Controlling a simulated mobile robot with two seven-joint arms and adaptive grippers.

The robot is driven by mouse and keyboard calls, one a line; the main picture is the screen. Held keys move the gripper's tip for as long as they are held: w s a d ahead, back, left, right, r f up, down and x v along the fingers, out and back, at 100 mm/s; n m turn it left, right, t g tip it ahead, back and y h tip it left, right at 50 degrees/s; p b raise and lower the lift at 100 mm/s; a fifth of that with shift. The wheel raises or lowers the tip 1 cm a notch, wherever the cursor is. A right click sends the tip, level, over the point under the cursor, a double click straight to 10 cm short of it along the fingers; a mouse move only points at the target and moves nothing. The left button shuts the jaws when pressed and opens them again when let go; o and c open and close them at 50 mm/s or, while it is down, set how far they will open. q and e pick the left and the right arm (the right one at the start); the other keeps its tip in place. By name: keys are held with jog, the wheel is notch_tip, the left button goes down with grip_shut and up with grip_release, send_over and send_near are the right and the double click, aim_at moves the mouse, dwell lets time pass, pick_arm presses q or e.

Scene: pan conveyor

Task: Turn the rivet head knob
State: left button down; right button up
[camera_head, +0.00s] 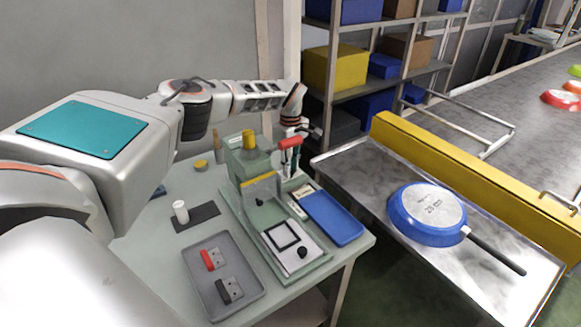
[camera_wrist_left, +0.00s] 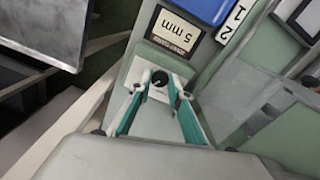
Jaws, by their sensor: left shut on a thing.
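The rivet head knob (camera_wrist_left: 159,78) is a small black round knob on a pale green-grey panel, in the middle of the left wrist view. My left gripper (camera_wrist_left: 158,88) has its two fingers closed in around the knob, one on each side. In the head view my left gripper (camera_head: 308,130) is at the far side of the green press (camera_head: 245,160), behind its red-handled lever (camera_head: 290,143); the knob is hidden there. A "5 mm" label (camera_wrist_left: 174,32) and a "1 2" label (camera_wrist_left: 235,23) are beside the knob. My right gripper is not in view.
A blue tray (camera_head: 333,218) lies right of the press. A grey tray (camera_head: 210,275) holds a red and a black block. A blue pan (camera_head: 427,214) lies upside down on a metal table (camera_head: 362,180) to the right. Shelves with boxes stand behind.

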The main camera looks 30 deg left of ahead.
pick_arm(q)
jog(key=c, duration=1.9)
grip_release()
notch_tip(320, 180, up, 12)
jog(key=shift+d, duration=0.15)
